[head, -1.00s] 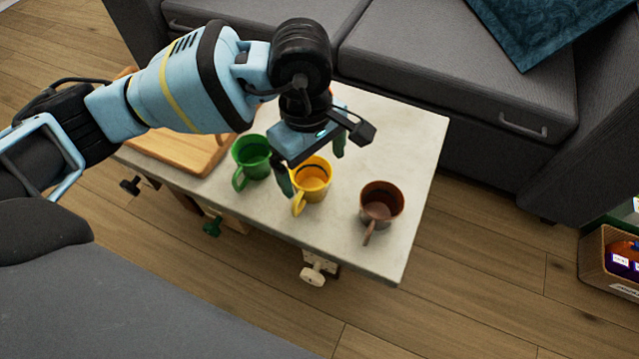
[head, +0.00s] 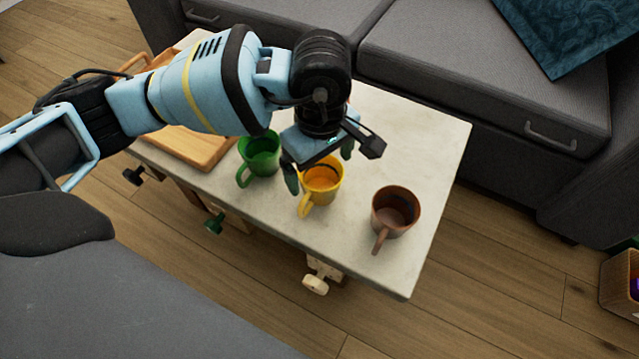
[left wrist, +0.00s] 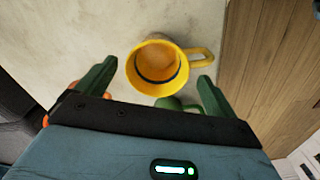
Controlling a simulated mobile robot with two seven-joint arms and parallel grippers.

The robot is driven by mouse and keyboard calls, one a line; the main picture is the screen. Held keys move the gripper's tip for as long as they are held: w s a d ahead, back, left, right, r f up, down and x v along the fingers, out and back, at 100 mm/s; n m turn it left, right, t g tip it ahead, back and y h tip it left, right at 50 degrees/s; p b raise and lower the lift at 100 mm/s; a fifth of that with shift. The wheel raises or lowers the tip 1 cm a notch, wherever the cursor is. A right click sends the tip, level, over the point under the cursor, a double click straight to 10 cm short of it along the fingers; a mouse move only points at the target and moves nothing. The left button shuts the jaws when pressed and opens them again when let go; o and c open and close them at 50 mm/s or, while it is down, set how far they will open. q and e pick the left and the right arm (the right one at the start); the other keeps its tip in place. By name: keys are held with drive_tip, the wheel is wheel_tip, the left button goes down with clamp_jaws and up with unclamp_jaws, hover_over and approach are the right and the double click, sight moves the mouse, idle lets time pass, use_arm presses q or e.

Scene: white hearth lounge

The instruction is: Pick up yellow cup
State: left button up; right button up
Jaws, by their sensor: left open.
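The yellow cup (head: 323,186) stands upright on the pale table between a green cup and a brown cup, its handle toward the table's front edge. My left gripper (head: 318,170) is open and empty, above and just behind the yellow cup. In the left wrist view the yellow cup (left wrist: 158,68) lies ahead of the two green fingertips (left wrist: 155,75), with its handle pointing right. Whether a finger touches the cup cannot be told. My right gripper is not in view.
The green cup (head: 259,156) stands close to the left of the yellow one, the brown cup (head: 394,212) to the right. A wooden tray (head: 196,148) lies at the table's left. The table (head: 420,150) is clear at its back right. A grey sofa (head: 480,75) stands behind.

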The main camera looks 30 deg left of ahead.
sight(322, 178)
use_arm(q)
wheel_tip(322, 178, down, 4)
drive_tip(key=shift+w+f+b, duration=0.1)
drive_tip(key=shift+w+b, duration=0.05)
drive_tip(key=shift+b, duration=0.8)
drive_tip(key=shift+f, duration=0.2)
drive_tip(key=shift+c, duration=0.4)
drive_tip(key=shift+c, duration=1.1)
drive_tip(key=c, duration=0.8)
drive_tip(key=shift+c, duration=0.2)
drive_tip(key=shift+r, duration=0.15)
